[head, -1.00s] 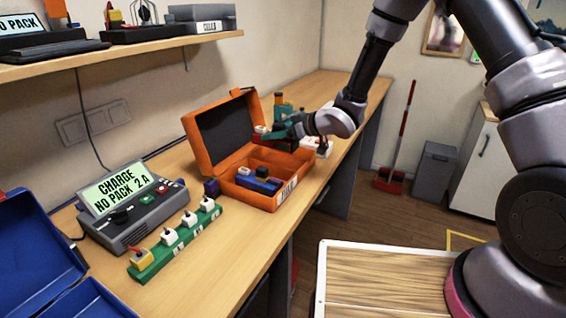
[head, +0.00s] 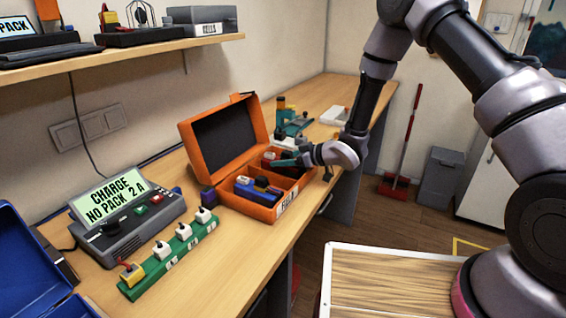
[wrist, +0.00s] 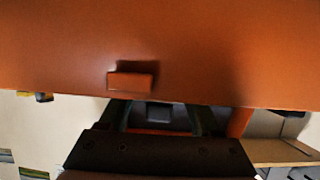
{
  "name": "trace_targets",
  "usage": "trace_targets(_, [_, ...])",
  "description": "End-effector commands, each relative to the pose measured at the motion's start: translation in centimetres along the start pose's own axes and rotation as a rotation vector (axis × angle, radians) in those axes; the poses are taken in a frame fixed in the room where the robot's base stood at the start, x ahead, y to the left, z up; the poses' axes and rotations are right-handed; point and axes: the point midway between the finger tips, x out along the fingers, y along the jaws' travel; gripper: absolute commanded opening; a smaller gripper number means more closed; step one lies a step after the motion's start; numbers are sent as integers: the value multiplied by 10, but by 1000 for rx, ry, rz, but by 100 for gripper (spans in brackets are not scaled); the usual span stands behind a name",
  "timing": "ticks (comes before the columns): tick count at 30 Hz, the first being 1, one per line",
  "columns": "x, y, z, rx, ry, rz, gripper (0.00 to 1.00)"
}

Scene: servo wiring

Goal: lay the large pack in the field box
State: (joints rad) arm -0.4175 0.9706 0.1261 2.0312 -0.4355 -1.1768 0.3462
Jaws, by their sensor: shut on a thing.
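The orange field box (head: 250,206) stands open on the bench, its lid tilted back to the left. My gripper (head: 283,163) is over the right part of the box, low, with its fingers pointing left. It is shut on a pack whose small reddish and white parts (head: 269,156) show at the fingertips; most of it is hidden. In the wrist view my gripper (wrist: 158,116) shows a dark grey piece between its fingers, before the orange box (wrist: 220,60) and its catch. A blue pack (head: 243,192) with a white end lies in the front compartment.
A grey charger (head: 130,215) reading "CHARGE NO PACK 2 A" and a green strip (head: 172,258) with several plugs stand left of the box. A blue case (head: 30,265) is at the lower left. A teal tool (head: 292,122) and white tray (head: 335,116) are behind.

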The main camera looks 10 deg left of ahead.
Motion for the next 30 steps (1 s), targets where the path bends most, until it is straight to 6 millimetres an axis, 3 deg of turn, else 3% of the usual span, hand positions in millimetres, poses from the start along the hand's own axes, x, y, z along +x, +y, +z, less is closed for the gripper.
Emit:
trace_targets(13, [5, 0, 10, -1, 3, 0, 0])
trace_targets(14, [5, 0, 11, 0, 1, 1, 72])
trace_targets(15, [5, 0, 11, -1, 1, 1, 87])
trace_targets(16, [5, 0, 11, -1, 0, 0, 94])
trace_targets(27, [3, 0, 7, -1, 1, 0, 94])
trace_targets(30, [-9, 2, 8, 1, 0, 3, 94])
